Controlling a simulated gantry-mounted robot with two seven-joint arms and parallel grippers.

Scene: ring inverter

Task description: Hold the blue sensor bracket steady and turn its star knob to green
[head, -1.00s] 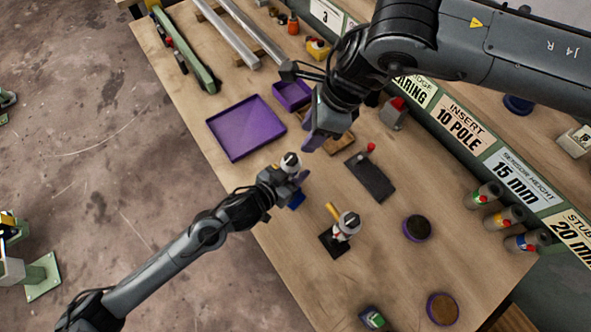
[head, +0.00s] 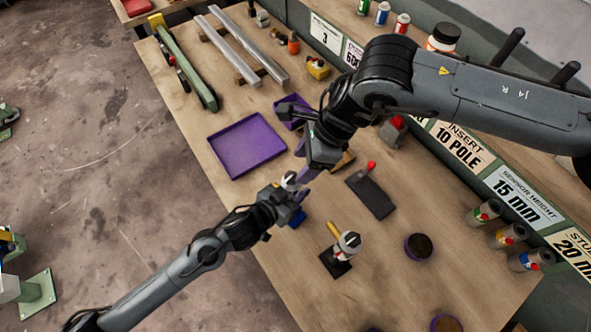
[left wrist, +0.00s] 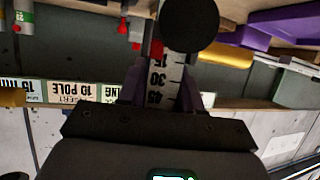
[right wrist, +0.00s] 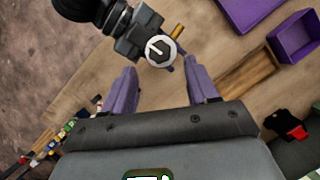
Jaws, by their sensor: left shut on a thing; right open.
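My left gripper (head: 296,196) is shut on the bracket and holds it above the table's near edge. A blue part of the bracket (head: 298,218) shows below the fingers. In the left wrist view a white scale strip (left wrist: 163,72) and a black round part (left wrist: 189,24) show between the purple fingers. A small whitish round top (head: 289,180) sits at this gripper. In the right wrist view it is a pale dial (right wrist: 161,50) with a dark mark; no green is readable on it. My right gripper (head: 304,173) is open, its fingers close by, with the dial appearing between and beyond them.
A purple tray (head: 247,172) and a smaller purple bin (head: 291,108) lie behind. A black plate (head: 371,198) and a knobbed fixture on a black base (head: 337,264) stand to the right. A round purple-rimmed dish (head: 418,246) is farther right.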

